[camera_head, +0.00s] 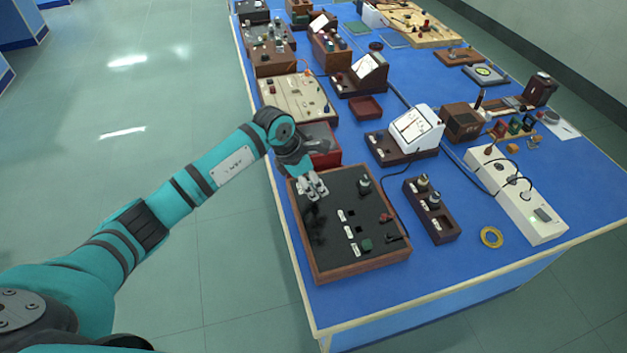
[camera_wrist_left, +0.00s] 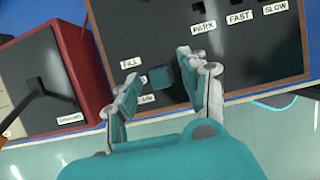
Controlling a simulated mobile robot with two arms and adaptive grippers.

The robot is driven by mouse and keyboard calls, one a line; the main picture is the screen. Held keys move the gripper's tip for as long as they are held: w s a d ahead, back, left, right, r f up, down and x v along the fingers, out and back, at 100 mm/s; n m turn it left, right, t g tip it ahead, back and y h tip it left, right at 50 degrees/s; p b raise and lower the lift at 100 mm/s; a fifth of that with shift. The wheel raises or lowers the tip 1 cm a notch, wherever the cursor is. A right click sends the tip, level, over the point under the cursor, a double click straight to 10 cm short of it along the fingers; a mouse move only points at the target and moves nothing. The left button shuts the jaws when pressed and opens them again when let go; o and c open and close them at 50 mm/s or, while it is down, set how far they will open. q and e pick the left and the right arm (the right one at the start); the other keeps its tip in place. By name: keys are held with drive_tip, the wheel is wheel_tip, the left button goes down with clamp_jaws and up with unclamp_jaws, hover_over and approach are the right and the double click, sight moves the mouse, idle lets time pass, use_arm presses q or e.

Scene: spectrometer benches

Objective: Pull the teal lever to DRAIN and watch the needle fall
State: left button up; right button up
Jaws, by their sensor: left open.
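The teal lever (camera_wrist_left: 161,79) shows in the left wrist view as a small dark teal block on a black panel (camera_wrist_left: 140,32) with a wooden rim. It stands beside white labels; the top one reads FILL, and the lower ones are partly covered by my finger. My left gripper (camera_wrist_left: 157,70) is open, with one finger on each side of the lever; I cannot tell if either touches it. In the head view my left gripper (camera_head: 314,188) is over the panel's far left part and hides the lever. A white sloped meter (camera_head: 415,127) stands behind; its needle is too small to read.
Labels PARK, FAST and SLOW (camera_wrist_left: 275,8) mark slots on the same panel. A red box (camera_head: 322,145) stands close behind the panel.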

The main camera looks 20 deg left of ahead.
use_arm(q)
drive_tip(key=c, duration=0.6)
clamp_jaws()
use_arm(e)
drive_tip(key=shift+w+a, duration=0.2)
drive_tip(key=shift+w, duration=0.5)
use_arm(q)
drive_tip(key=shift+a+f+h+b, duration=0.2)
drive_tip(key=shift+h+b, duration=0.1)
drive_tip(key=shift+b, duration=0.45)
drive_tip(key=t+h+b, duration=0.1)
drive_tip(key=b, duration=0.2)
drive_tip(key=s+a+t+h+b, duration=0.1)
drive_tip(key=b, duration=0.2)
drive_tip(key=a+f+h+b, duration=0.1)
drive_tip(key=b, duration=0.3)
drive_tip(key=shift+s+a+t+h, duration=0.15)
drive_tip(key=shift+s+t+h, duration=0.15)
drive_tip(key=shift+t, duration=0.1)
drive_tip(key=shift+s+a+r+b, duration=0.1)
drive_tip(key=shift+r+b, duration=0.05)
drive_tip(key=shift+b, duration=0.4)
use_arm(e)
wheel_tip(320, 180, down, 13)
drive_tip(key=shift+s+r, duration=0.15)
drive_tip(key=shift+s, duration=0.05)
drive_tip(key=shift+d, duration=0.1)
use_arm(q)
drive_tip(key=o, duration=0.6)
unclamp_jaws()
